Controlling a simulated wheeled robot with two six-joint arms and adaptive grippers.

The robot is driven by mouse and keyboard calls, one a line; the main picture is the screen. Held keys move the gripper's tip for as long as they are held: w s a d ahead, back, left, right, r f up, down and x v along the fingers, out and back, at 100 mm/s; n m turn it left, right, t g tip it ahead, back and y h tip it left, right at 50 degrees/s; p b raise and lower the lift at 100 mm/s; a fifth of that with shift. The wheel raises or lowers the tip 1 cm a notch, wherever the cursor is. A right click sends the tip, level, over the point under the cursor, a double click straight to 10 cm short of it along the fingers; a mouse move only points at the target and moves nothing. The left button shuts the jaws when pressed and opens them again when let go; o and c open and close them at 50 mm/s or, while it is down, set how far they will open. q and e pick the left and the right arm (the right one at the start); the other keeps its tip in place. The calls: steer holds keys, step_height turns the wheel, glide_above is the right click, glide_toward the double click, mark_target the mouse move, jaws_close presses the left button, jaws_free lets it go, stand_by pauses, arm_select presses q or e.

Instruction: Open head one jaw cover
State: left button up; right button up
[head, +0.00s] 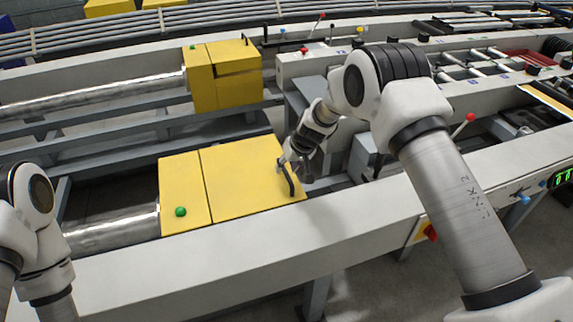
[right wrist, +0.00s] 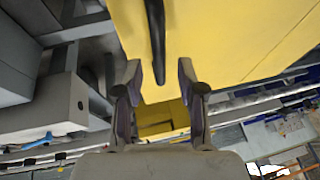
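The near yellow jaw cover (head: 235,172) lies flat and shut on the near machine bed, with a dark bar handle (head: 287,181) near its right edge. My right gripper (head: 291,165) is at this handle. In the right wrist view the handle (right wrist: 157,42) runs down between the two fingertips of the right gripper (right wrist: 160,76), with a gap on each side. The fingers are open; touching is not visible. A second yellow cover (head: 224,75) stands farther back. No label tells which head is which. My left arm shows at the left edge; its gripper is out of view.
A green button (head: 180,211) sits on the yellow panel (head: 183,190) left of the near cover. A long pale rail (head: 200,262) runs along the front. A red-knobbed lever (head: 470,117) stands to the right, beyond my right arm. A round bar (head: 118,231) lies left of the panel.

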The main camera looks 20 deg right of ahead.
steer(key=shift+w+a+f, duration=0.15)
steer(key=shift+w+f, duration=0.3)
steer(key=shift+f, duration=0.1)
steer(key=shift+s+r, duration=0.1)
steer(key=shift+s, duration=0.05)
steer(key=shift+s+r, duration=0.15)
steer(key=shift+s, duration=0.05)
steer(key=c, duration=0.3)
jaws_close()
steer(key=shift+w+r, duration=0.1)
steer(key=shift+r, duration=0.25)
